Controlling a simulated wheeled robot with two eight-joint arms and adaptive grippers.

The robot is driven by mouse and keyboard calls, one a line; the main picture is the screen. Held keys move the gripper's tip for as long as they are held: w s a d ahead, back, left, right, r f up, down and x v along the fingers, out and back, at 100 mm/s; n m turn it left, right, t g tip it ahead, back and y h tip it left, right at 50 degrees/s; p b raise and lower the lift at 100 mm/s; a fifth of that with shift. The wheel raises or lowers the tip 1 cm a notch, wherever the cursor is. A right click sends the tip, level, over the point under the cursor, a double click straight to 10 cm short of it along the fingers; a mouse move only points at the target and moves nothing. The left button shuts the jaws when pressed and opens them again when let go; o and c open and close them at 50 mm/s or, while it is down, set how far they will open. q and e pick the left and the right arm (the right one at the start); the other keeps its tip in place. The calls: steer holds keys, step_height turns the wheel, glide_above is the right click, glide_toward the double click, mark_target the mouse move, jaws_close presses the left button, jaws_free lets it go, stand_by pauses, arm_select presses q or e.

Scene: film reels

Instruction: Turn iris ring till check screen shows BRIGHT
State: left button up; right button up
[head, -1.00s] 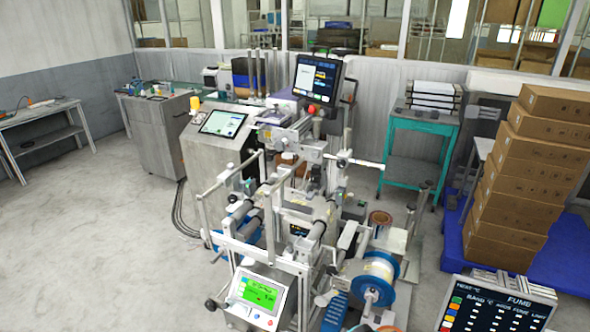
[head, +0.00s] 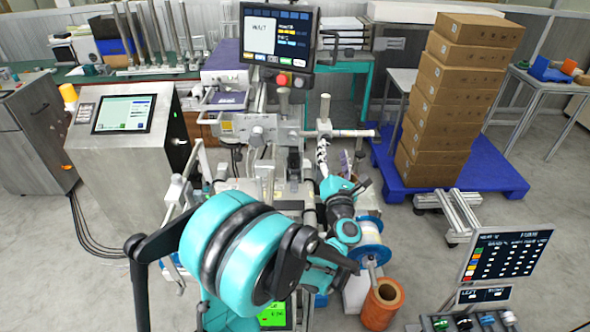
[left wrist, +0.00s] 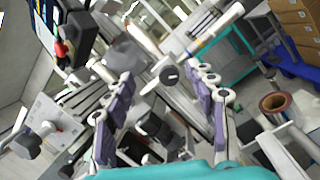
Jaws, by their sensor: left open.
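My left gripper (head: 322,158) is raised at the machine's middle, just below a horizontal white rod (head: 346,133) with dark bands. In the left wrist view its two purple-padded fingers (left wrist: 162,100) are spread wide, with nothing held. The rod (left wrist: 205,42) crosses beyond the fingertips, and a round knob-like end (left wrist: 169,75) shows between them, apart from both pads. I cannot tell for sure which part is the iris ring. A dark monitor (head: 276,36) above the machine shows a short dark word on white, too small to read surely. My right gripper is not in view.
A grey console (head: 125,145) with a tablet stands left. Stacked cartons (head: 435,110) sit on a blue pallet (head: 500,180) at the right. A copper-coloured reel (head: 382,303) and a tilted panel (head: 506,255) are at the lower right. Open floor lies beyond them.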

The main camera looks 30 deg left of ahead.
mark_target(296, 170)
arm_select(q)
steer(key=s+a+f+n+g+y, duration=0.2)
steer(key=a+f+n+g, duration=0.1)
steer(key=f+n, duration=0.3)
steer(key=s+a+f+n+g+y, duration=0.1)
steer(key=a+f+n+g+y, duration=0.1)
steer(key=a+f+n+g, duration=0.25)
steer(key=shift+n+t, duration=0.25)
steer(key=shift+n, duration=0.2)
steer(key=x, duration=0.3)
steer(key=f+b+x, duration=0.1)
steer(key=x, duration=0.2)
steer(key=shift+w+f, duration=0.15)
steer(key=shift+w, duration=0.05)
steer(key=c, duration=1.2)
